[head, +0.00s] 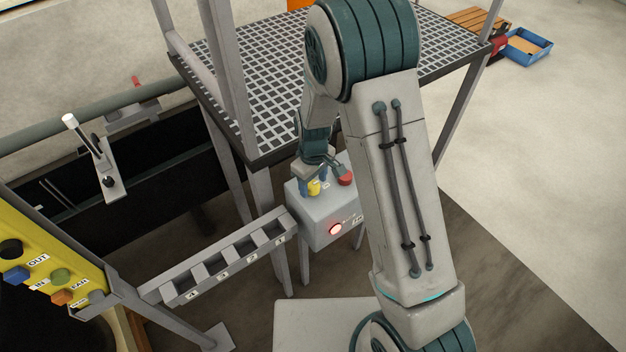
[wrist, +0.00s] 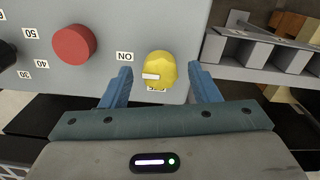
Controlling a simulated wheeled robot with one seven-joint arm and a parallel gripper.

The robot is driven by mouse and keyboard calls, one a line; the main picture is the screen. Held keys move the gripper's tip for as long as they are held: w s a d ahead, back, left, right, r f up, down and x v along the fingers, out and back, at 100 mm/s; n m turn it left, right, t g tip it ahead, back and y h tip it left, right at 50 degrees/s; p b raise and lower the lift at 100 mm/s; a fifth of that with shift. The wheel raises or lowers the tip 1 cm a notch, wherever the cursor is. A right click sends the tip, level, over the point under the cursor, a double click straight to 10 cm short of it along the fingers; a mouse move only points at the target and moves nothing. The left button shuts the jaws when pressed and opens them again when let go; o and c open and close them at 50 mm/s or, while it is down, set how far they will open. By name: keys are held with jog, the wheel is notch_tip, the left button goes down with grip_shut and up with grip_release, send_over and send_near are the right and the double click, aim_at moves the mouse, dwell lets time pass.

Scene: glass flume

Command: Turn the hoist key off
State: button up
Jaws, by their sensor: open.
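The hoist key is a yellow knob with a white pointer bar on a grey control box. In the wrist view the yellow knob (wrist: 160,70) sits between the two blue fingers of my gripper (wrist: 163,88), which is open around it. The pointer bar lies toward the left, toward the "ON" label; a lower label is mostly hidden behind the knob. In the head view the knob (head: 313,187) is on the top of the grey box (head: 318,218), with my gripper (head: 310,184) right over it. I cannot tell whether the fingers touch the knob.
A red knob (wrist: 74,45) is left of the key, with number marks around it. A red lamp (head: 335,229) glows on the box front. A slotted grey rack (head: 225,262) adjoins the box. A grated platform (head: 262,100) with posts stands behind.

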jog(key=c, duration=1)
jog(key=shift+m, duration=0.4)
jog(key=m+b, duration=0.2)
jog(key=shift+m, duration=0.4)
jog(key=m+b, duration=0.1)
jog(key=m, duration=0.4)
jog(key=shift+m, duration=0.3)
jog(key=m, duration=0.4)
jog(key=shift+r, duration=0.1)
jog(key=m, duration=0.4)
jog(key=shift+a+p, duration=0.1)
jog(key=shift+p, duration=0.2)
jog(key=shift+w+m, duration=0.1)
jog(key=shift+m, duration=0.4)
